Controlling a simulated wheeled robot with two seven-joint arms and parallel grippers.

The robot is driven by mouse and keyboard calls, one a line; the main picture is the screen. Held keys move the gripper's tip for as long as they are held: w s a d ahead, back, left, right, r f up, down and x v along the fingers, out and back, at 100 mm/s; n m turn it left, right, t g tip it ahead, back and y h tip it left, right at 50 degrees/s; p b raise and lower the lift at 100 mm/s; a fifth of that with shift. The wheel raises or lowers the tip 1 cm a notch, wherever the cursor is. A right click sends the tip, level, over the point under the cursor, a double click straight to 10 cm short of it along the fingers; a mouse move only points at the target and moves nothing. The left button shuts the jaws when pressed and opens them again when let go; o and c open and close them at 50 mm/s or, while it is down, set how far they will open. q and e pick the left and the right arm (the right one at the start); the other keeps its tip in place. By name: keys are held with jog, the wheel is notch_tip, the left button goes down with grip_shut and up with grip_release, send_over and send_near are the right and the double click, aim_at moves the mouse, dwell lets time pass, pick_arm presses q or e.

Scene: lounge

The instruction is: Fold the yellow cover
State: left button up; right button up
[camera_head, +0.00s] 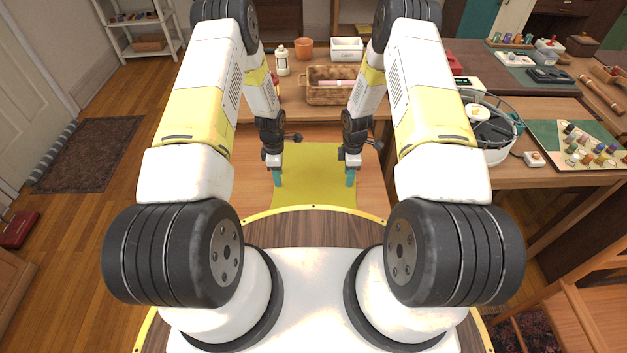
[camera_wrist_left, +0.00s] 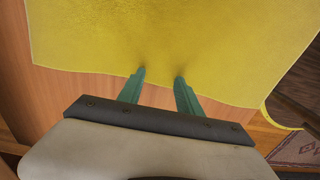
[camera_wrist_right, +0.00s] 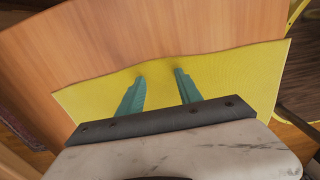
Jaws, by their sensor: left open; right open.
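The yellow cover (camera_head: 315,175) lies spread on the wooden table in front of me, and its near part is partly hidden by my round base edge. My left gripper (camera_head: 278,182) is open at the cover's left side. In the left wrist view its fingertips (camera_wrist_left: 160,74) point down just inside an edge of the cover (camera_wrist_left: 170,35). My right gripper (camera_head: 350,180) is open at the right side. In the right wrist view its fingertips (camera_wrist_right: 160,74) are close to an edge of the cover (camera_wrist_right: 230,75). Neither gripper visibly holds cloth; contact is unclear.
Behind the cover stand a wicker basket (camera_head: 325,97), a white box (camera_head: 347,48), an orange pot (camera_head: 303,48) and a white bottle (camera_head: 282,62). A round grey-rimmed container (camera_head: 497,155) and a board with small pieces (camera_head: 560,130) lie right. Bare table shows left of the cover.

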jog(key=shift+f, duration=0.1)
pick_arm(q)
grip_shut()
pick_arm(e)
grip_shut()
pick_arm(q)
jog(key=shift+p, duration=2.5)
